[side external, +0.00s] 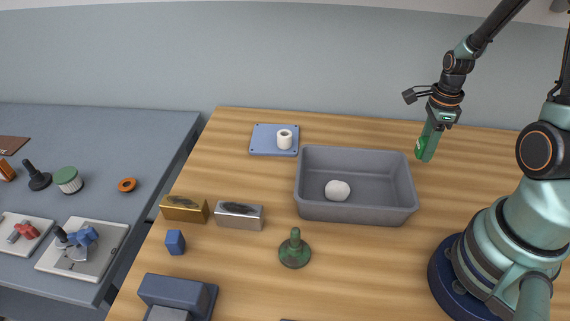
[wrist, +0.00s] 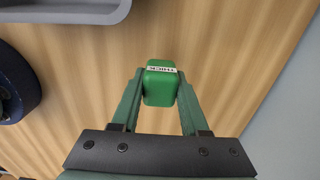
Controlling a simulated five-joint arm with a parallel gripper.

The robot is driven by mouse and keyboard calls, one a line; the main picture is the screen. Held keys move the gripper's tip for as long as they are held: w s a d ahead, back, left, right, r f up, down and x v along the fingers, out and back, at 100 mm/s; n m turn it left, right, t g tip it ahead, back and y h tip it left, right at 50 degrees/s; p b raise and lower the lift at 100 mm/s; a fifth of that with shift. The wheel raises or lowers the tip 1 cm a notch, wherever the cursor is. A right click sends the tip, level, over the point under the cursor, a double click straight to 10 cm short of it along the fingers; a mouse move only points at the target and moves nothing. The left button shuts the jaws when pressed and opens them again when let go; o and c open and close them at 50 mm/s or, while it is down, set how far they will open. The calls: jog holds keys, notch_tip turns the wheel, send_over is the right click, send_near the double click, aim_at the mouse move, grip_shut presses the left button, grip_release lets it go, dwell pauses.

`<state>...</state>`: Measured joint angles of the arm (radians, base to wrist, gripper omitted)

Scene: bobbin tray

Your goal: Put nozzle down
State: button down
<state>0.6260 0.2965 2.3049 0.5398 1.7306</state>
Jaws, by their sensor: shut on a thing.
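My gripper (side external: 425,155) points down at the back right of the wooden table, right of the grey tray. In the wrist view my gripper's fingers (wrist: 160,92) are shut on a green block (wrist: 160,88) with rounded edges and a white label with dark lettering. The block also shows in the side view (side external: 420,147), partly hidden by the fingers. Bare wood lies beneath it; I cannot tell whether it touches the table. I cannot tell whether this block is the nozzle, and nothing else in view is clearly one.
The grey tray (side external: 312,208) holds a white ball (side external: 337,190). A blue plate (side external: 260,147) with a white cylinder (side external: 284,138), gold (side external: 184,212) and silver (side external: 238,222) blocks, a blue block (side external: 175,242) and a green knob (side external: 295,252) stand left and front. Wood around my gripper is clear.

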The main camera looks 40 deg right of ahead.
jog(key=shift+f, duration=1.85)
jog(key=shift+f, duration=0.1)
jog(key=shift+c, duration=2.1)
grip_release()
